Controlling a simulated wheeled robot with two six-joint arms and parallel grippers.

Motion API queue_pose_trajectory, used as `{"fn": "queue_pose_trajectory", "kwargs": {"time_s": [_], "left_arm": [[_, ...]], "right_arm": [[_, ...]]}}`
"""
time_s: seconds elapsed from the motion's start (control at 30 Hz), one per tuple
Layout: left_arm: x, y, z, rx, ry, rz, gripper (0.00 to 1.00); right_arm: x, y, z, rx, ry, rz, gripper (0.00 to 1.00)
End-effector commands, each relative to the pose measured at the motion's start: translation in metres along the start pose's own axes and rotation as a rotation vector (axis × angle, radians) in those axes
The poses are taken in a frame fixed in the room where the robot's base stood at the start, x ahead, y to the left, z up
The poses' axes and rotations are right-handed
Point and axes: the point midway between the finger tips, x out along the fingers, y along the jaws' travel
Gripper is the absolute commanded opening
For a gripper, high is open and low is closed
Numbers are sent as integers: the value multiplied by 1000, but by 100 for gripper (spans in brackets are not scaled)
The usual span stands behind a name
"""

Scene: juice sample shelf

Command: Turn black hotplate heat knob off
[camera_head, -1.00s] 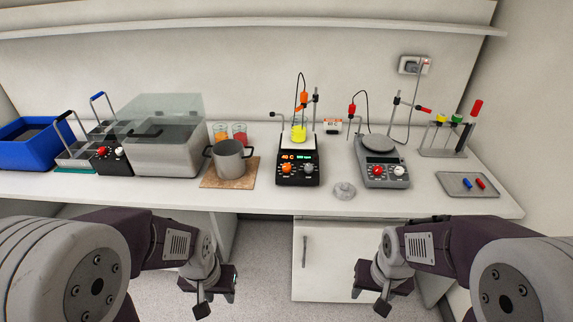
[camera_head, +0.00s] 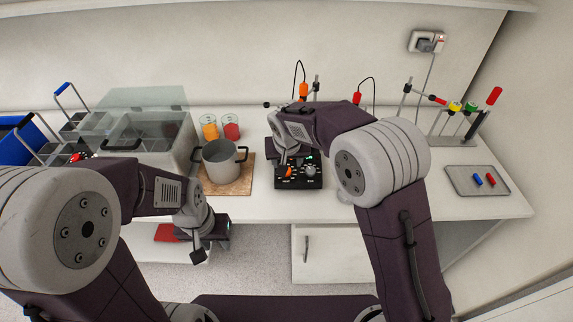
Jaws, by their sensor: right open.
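The black hotplate (camera_head: 298,184) stands on the counter in the head view, with its front panel partly showing. It has an orange knob (camera_head: 289,172) on the left of the panel and a grey knob (camera_head: 311,170) on the right. My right gripper (camera_head: 286,158) is over the hotplate, just behind and above the orange knob. It is open; I cannot tell whether it touches the knob. My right arm hides the top of the hotplate and most of its display. My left gripper (camera_head: 213,243) is open and empty, in front of the counter edge.
A grey pot (camera_head: 222,163) stands on a cork mat (camera_head: 238,185) left of the hotplate. Orange and red beakers stand behind it. A water bath (camera_head: 150,143) is further left. A tray (camera_head: 463,188) lies at the right. My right forearm hides the second hotplate's place.

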Motion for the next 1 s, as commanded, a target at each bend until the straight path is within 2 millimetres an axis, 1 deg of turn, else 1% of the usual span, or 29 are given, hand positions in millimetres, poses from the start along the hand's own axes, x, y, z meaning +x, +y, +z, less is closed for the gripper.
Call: {"fn": "queue_pose_trajectory", "kwargs": {"time_s": [0.3,0.4,0.53,0.77,0.87,0.9,0.97,1.0], "left_arm": [[-12,0,-2,0,1,0,36],[-14,0,-2,0,1,0,36],[-15,0,-2,0,1,0,36],[-14,0,-2,0,1,0,36],[-14,0,-2,0,1,0,36],[-14,0,-2,0,1,0,36],[-14,0,-2,0,1,0,36],[-14,0,-2,0,1,0,36]], "right_arm": [[62,1,1,0,-5,3,52],[76,1,0,2,-3,2,52],[86,1,0,2,-1,1,52],[88,1,0,2,-1,0,52],[88,1,0,2,-1,0,27],[87,1,0,2,-1,0,16],[87,1,0,1,-1,0,0],[87,1,0,2,-1,0,0]]}}
